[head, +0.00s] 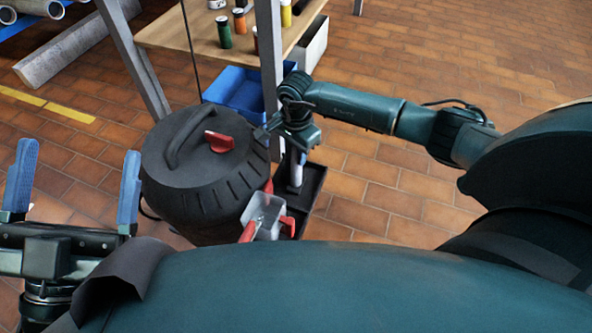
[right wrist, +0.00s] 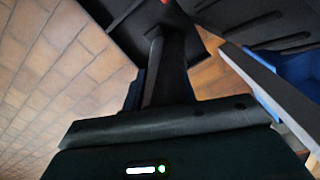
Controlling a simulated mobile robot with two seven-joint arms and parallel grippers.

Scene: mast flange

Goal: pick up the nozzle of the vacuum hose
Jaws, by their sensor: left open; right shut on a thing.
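The vacuum (head: 205,178) is a black canister with a handle and a red knob, in the middle of the head view. Right of it, a dark upright tube, seemingly the nozzle (head: 294,172), stands at a flat black base (head: 313,190). My right gripper (head: 292,135) is at the top of this tube and shut on it. In the right wrist view the dark tube (right wrist: 166,70) runs away from the gripper; the fingers are mostly hidden. My left gripper (head: 78,158) is open and empty, its blue fingers left of the canister. I cannot trace the hose.
A wooden bench (head: 190,32) with several small cans stands behind, its grey leg (head: 268,60) close to my right gripper. A blue bin (head: 235,90) lies beneath it. A grey box with red parts (head: 265,215) is in front of the tube. Tiled floor at the right is clear.

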